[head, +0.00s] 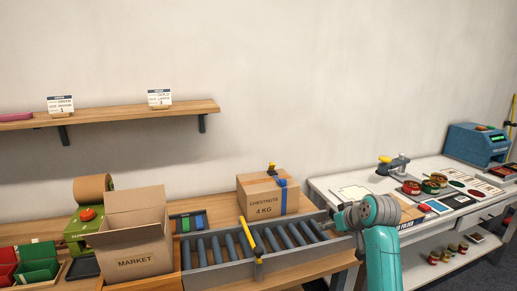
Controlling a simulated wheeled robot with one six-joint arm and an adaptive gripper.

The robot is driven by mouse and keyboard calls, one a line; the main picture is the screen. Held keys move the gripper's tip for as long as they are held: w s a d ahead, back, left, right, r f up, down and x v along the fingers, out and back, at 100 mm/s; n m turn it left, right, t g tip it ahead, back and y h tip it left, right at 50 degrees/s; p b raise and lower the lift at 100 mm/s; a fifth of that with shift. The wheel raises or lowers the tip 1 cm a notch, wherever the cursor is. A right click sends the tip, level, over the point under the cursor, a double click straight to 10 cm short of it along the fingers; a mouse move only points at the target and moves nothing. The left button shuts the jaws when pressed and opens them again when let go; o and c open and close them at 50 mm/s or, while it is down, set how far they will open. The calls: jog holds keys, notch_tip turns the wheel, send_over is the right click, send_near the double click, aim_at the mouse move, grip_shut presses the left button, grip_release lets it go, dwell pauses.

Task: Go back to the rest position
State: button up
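My arm shows at the lower right as a teal link (383,258) topped by a grey joint (372,212). It stands in front of the right end of the roller conveyor (205,276) and the gap beside the white table. No gripper fingers can be made out. An open cardboard box (138,264) marked "MARKET" stands at the conveyor's left end.
A green machine with a brown roll (93,190) and red and green bins (38,269) are at the left. A white table (330,185) at the right holds jars, cards and a blue device (477,144). A wall shelf (110,113) carries two signs.

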jog(key=s+a+f+m+t+h, duration=0.1)
jog(key=s+f, duration=0.7)
jog(key=f, duration=0.4)
jog(key=s+a+f+m+t, duration=0.1)
jog(key=s+f, duration=0.8)
jog(key=f, duration=0.2)
jog(key=s+a+f, duration=0.1)
jog(key=s+f, duration=0.4)
jog(key=s, duration=0.6)
jog(key=s+r+m+t+h, duration=0.1)
jog(key=s+r+t+h, duration=0.1)
jog(key=s, duration=2)
jog(key=s+a+r+t, duration=0.1)
jog(key=s+r+t, duration=0.1)
jog(key=s+r, duration=0.9)
jog(key=v, duration=0.4)
jog(key=shift+f, duration=0.15)
jog(key=shift+a, duration=0.1)
